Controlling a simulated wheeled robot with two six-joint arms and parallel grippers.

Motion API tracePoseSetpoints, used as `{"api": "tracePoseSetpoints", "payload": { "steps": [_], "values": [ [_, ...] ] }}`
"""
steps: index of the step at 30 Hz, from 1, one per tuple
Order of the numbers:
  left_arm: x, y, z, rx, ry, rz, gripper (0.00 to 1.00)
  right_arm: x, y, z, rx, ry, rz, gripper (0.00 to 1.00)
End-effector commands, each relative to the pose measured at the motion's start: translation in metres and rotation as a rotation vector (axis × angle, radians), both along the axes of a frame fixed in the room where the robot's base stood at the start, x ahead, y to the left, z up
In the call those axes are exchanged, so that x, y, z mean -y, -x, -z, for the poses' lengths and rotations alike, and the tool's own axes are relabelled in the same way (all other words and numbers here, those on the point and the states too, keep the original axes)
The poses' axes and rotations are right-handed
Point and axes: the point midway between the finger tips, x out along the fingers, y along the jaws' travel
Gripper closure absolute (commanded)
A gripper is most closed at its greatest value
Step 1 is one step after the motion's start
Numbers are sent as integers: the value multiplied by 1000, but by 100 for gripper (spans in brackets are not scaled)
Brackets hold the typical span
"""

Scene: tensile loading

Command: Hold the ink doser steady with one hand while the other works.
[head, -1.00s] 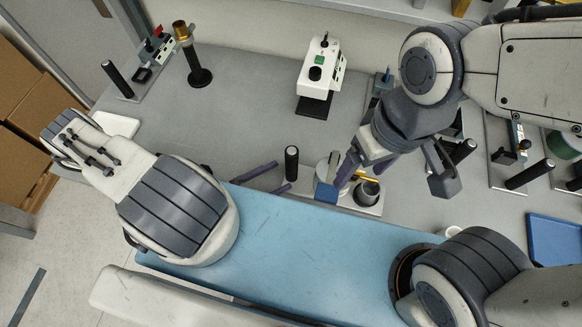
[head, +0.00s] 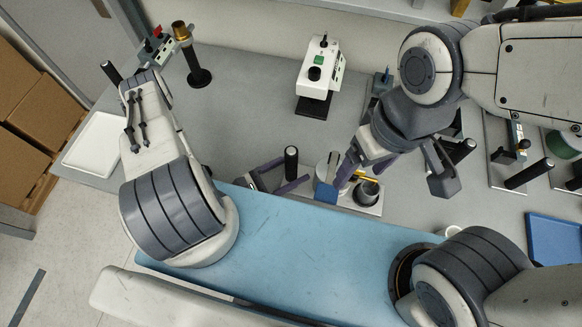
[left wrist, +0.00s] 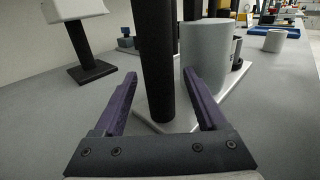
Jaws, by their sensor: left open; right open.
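The ink doser appears to be the pale base plate (head: 345,205) with a black upright handle (head: 291,160), a grey cylinder and a dark cup (head: 367,193). My left gripper (head: 293,170) is open, its purple fingers on either side of the black handle. In the left wrist view, the handle (left wrist: 155,60) stands upright between the open fingers, with gaps visible on both sides. The grey cylinder (left wrist: 208,55) stands just behind it. My right gripper (head: 362,170) is open above the cup end of the doser.
A white device (head: 320,70) stands behind the doser. A brass-topped post (head: 199,75) and a white tray (head: 95,143) are at the left. A blue tray (head: 555,240) lies at the right. The grey table between the post and doser is clear.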

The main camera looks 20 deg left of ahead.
Motion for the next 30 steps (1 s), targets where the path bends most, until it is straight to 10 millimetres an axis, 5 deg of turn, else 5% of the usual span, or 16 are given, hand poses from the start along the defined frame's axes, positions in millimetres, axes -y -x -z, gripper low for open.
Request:
{"api": "tracePoseSetpoints", "payload": {
  "steps": [4, 9, 10, 30],
  "values": [
    [0, 0, 0, 0, 0, 0, 30, 0, 0, 0, 0, 0, 0, 20],
    [0, 0, 0, 0, 0, -1, 95, 0, 0, 0, 0, 0, 0, 20],
    [0, 0, 0, -1, 1, -1, 100, 0, 0, 0, 0, 0, 0, 20],
    [0, 0, 0, -1, 1, -1, 100, 0, 0, 0, 0, 0, 0, 20]
  ]
}}
